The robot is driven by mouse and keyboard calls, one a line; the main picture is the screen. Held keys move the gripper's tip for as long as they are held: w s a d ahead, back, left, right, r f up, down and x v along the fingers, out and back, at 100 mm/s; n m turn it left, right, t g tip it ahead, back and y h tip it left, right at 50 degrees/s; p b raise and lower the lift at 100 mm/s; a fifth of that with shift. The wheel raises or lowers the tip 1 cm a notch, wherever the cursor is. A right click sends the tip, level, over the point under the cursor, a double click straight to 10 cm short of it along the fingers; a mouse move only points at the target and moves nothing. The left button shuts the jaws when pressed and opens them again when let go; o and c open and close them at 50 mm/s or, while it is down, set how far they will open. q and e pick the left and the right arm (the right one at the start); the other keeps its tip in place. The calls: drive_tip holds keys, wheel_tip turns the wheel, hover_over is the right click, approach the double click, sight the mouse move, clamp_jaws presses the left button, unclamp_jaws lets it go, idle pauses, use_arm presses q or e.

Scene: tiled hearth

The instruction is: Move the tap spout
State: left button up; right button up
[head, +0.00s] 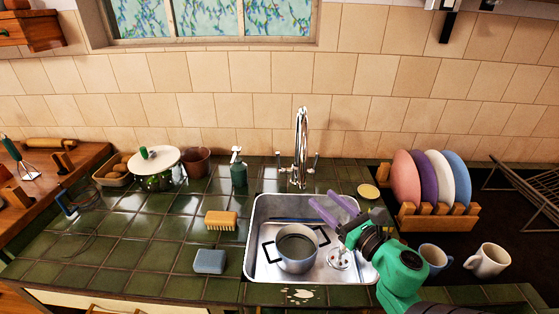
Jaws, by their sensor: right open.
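The chrome tap spout (302,133) rises as a tall arch behind the sink (254,262). Its handles stand on either side of its base. The spout appears to point forward over the sink. My right gripper (321,206), with purple fingers, comes in from the lower right. It is open and empty, above the right part of the sink, in front of and below the spout's top and apart from it. My left gripper is not in view.
A grey pot (297,265) stands in the sink. A green soap bottle (239,174), a brush (221,220) and a blue sponge (209,261) are left of it. A plate rack (437,219) and two mugs (488,260) are at right. Tiles at left are partly free.

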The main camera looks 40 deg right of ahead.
sight(305, 179)
drive_tip(key=w+p, duration=0.1)
drive_tip(key=w, duration=0.1)
drive_tip(key=w+r+p, duration=0.1)
drive_tip(key=w, duration=0.1)
drive_tip(key=w+p, duration=0.1)
drive_tip(key=w, duration=0.1)
drive_tip(key=shift+w+d+r, duration=0.1)
drive_tip(key=shift+d+r, duration=0.1)
drive_tip(key=shift+r, duration=0.05)
drive_tip(key=w, duration=0.3)
drive_tip(key=w+p, duration=0.1)
drive_tip(key=w, duration=0.1)
drive_tip(key=shift+w+d+f, duration=0.1)
drive_tip(key=shift+d+f, duration=0.1)
drive_tip(key=shift+f, duration=0.15)
drive_tip(key=shift+w+f, duration=0.15)
drive_tip(key=shift+w, duration=0.85)
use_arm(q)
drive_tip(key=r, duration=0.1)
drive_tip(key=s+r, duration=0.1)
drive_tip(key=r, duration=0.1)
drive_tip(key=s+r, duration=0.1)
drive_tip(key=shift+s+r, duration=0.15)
use_arm(e)
clamp_jaws()
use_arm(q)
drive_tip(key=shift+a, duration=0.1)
